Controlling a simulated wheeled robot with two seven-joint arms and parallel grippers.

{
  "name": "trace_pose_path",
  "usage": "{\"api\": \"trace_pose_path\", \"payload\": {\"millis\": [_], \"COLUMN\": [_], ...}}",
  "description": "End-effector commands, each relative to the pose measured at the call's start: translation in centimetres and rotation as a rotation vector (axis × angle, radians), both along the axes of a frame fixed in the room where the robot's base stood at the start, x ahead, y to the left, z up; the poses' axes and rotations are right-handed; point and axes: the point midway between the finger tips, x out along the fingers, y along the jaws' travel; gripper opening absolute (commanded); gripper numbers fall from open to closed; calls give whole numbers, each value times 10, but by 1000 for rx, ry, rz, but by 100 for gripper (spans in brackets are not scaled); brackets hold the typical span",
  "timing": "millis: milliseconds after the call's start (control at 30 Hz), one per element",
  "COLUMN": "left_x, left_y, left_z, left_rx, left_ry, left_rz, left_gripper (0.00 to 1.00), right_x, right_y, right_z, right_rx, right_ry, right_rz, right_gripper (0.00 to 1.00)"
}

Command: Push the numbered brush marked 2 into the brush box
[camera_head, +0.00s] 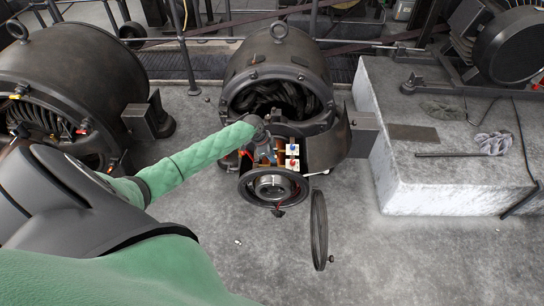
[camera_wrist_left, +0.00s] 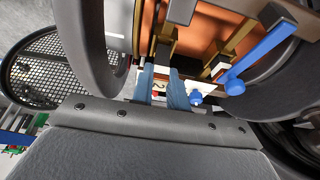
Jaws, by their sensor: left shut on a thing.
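My left gripper (camera_head: 264,150) reaches into the front opening of the middle dynamo (camera_head: 272,72). In the left wrist view its blue-tipped fingers (camera_wrist_left: 164,86) are shut on a small brush with a pale label marked 2 (camera_wrist_left: 160,85). Brass holder parts (camera_wrist_left: 163,45), seemingly the brush box, stand right beyond the fingertips in front of a copper-coloured surface (camera_wrist_left: 205,35). How deep the brush sits in the box cannot be told, as the fingers cover it. My right gripper is in neither view.
A white terminal block with blue and red knobs (camera_head: 292,157) sits beside the gripper. A dark ring cover (camera_head: 319,230) stands on the floor. A concrete plinth (camera_head: 440,180) is at right, another dynamo (camera_head: 75,65) at left.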

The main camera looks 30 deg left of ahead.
Motion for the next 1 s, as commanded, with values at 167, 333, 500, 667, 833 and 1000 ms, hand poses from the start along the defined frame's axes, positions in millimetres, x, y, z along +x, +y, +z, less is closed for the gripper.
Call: {"api": "trace_pose_path", "payload": {"millis": [167, 333, 500, 667, 833, 1000], "left_x": [0, 0, 0, 0, 0, 0], "left_y": [0, 0, 0, 0, 0, 0], "left_z": [1, 0, 0, -2, -5, -9], "left_rx": [0, 0, 0, 0, 0, 0], "left_ry": [0, 0, 0, 0, 0, 1], "left_rz": [0, 0, 0, 0, 0, 0], "left_gripper": [0, 0, 0, 0, 0, 0], "right_x": [0, 0, 0, 0, 0, 0], "right_y": [0, 0, 0, 0, 0, 0], "right_z": [2, 3, 2, 1, -1, -2], "right_rx": [0, 0, 0, 0, 0, 0], "right_ry": [0, 0, 0, 0, 0, 0], "right_rz": [0, 0, 0, 0, 0, 0], "right_gripper": [89, 89, 89, 89, 89, 89]}}
